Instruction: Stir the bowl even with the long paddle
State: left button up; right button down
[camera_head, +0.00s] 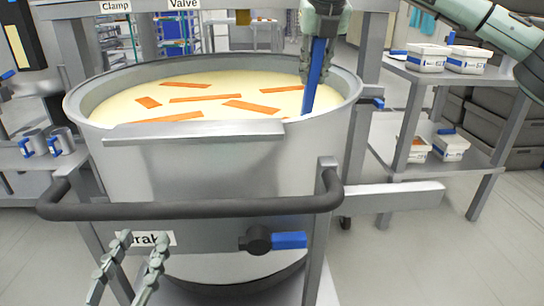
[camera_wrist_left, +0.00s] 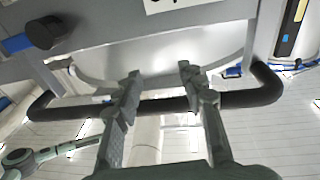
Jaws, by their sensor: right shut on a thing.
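A large grey metal bowl (camera_head: 210,165) stands in a frame in the head view. It holds a pale cream liquid (camera_head: 215,88) with several orange strips (camera_head: 205,98) lying uneven on the surface. My right gripper (camera_head: 319,62) is at the top, shut on the blue shaft of the long paddle (camera_head: 315,80). The paddle reaches down, slightly tilted, into the liquid at the bowl's right side; its lower end is hidden. My left gripper (camera_head: 137,240) is low in front of the frame, fingers apart and empty; it also shows in the left wrist view (camera_wrist_left: 159,70).
A black handle bar (camera_head: 200,208) runs across the front of the bowl's frame, with a blue-levered valve (camera_head: 275,241) below. A shelf rack (camera_head: 400,170) at right carries several white tubs (camera_head: 428,56). Two grey mugs (camera_head: 33,143) stand on a left shelf. Floor is clear at lower right.

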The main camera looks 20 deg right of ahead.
aim_at(137, 219)
pick_arm(q)
notch_tip(137, 219, up, 7)
jog(key=p, duration=0.5)
jog(key=shift+a+r+p, duration=0.1)
jog(key=shift+p, duration=0.3)
jog(key=shift+r, duration=0.1)
pick_arm(e)
jog(key=w+a, duration=0.7)
jog(key=w, duration=0.1)
jog(key=s+a+b, duration=0.3)
jog(key=s+a, duration=0.2)
jog(key=a, duration=0.5)
pick_arm(q)
notch_tip(137, 219, down, 3)
jog(key=shift+w+f, duration=0.1)
jog(key=shift+f, duration=0.1)
notch_tip(137, 219, down, 3)
jog(key=b, duration=0.3)
jog(key=shift+f, duration=0.2)
pick_arm(e)
jog(key=s+d, duration=0.2)
jog(key=d, duration=0.7)
jog(key=shift+s+r, duration=0.1)
